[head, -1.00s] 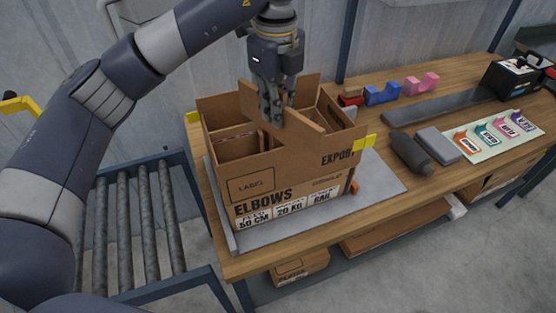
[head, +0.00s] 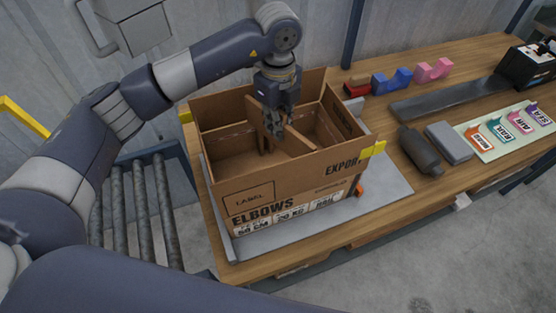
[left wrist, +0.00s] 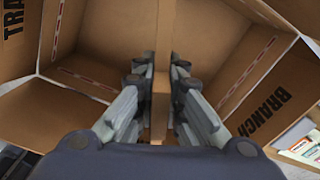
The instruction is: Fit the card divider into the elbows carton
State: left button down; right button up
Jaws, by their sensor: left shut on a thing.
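The elbows carton (head: 300,186) stands open at the top on a grey plate (head: 388,186) on the bench. The card divider (head: 293,143) is a brown card panel inside the carton, set at an angle to the walls, its top edge at about rim height. My left gripper (head: 272,133) points down into the carton and is shut on the divider's top edge. In the left wrist view the divider (left wrist: 161,105) shows edge-on between both fingers (left wrist: 160,85), with the printed inner walls around it. The divider's lower edge is hidden. My right gripper is out of view.
Yellow clips (head: 373,149) sit by the carton's corners. To the right lie a dark bottle-shaped part (head: 419,150), a grey block (head: 449,142) and a mat with coloured tags (head: 508,130). Blue (head: 392,82) and pink (head: 433,70) blocks stand behind. A roller conveyor (head: 143,205) is at left.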

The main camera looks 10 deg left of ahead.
aim_at(278, 145)
pick_arm(q)
notch_tip(278, 145, down, 7)
jog(key=shift+f+p, duration=0.1)
jog(key=shift+p, duration=0.85)
notch_tip(278, 145, down, 8)
jog(key=shift+f+p, duration=0.1)
jog(key=shift+p, duration=0.8)
jog(key=shift+f, duration=0.4)
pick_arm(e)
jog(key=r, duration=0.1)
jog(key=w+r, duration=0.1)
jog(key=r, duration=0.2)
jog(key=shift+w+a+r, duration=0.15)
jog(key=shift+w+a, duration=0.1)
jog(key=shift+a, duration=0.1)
pick_arm(q)
jog(key=shift+f, duration=0.15)
jog(key=c, duration=1.7)
grip_release()
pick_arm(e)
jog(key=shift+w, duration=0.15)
